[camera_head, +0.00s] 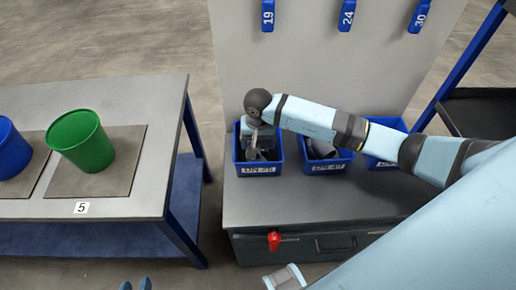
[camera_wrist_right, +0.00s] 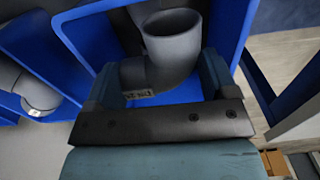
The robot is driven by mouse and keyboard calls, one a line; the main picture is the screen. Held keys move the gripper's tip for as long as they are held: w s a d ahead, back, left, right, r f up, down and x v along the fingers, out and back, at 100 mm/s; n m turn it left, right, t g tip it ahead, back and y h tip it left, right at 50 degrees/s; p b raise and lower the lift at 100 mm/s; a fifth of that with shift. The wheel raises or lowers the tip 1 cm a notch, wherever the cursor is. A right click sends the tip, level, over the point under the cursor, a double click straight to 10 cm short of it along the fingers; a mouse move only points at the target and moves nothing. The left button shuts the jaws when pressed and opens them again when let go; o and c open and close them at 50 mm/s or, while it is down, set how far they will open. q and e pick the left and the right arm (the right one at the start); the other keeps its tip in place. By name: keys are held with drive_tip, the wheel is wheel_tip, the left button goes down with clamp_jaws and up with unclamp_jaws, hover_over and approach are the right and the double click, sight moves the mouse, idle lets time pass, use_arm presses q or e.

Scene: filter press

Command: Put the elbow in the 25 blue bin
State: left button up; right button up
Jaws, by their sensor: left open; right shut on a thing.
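My right gripper (camera_head: 258,143) reaches down at the left blue bin (camera_head: 258,169) on the grey bench, whose front label starts with "DN"; its number is too small to read surely. It is shut on a grey pipe elbow (camera_wrist_right: 173,45), held between the two fingers with one open end facing up. In the right wrist view blue bin walls surround the elbow; I cannot tell whether it touches the floor of the bin. Two blue fingertips of my left gripper (camera_head: 135,284) show apart at the bottom edge of the head view, empty and away from the bench.
A middle blue bin (camera_head: 325,166) holds grey parts, and a right blue bin (camera_head: 386,161) is partly behind my right arm. A panel with blue tags 19, 24 and 30 stands behind. The left table (camera_head: 130,180) carries a green bucket (camera_head: 82,141) and a blue bucket (camera_head: 12,150).

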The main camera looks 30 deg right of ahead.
drive_tip(key=shift+f, duration=1.9)
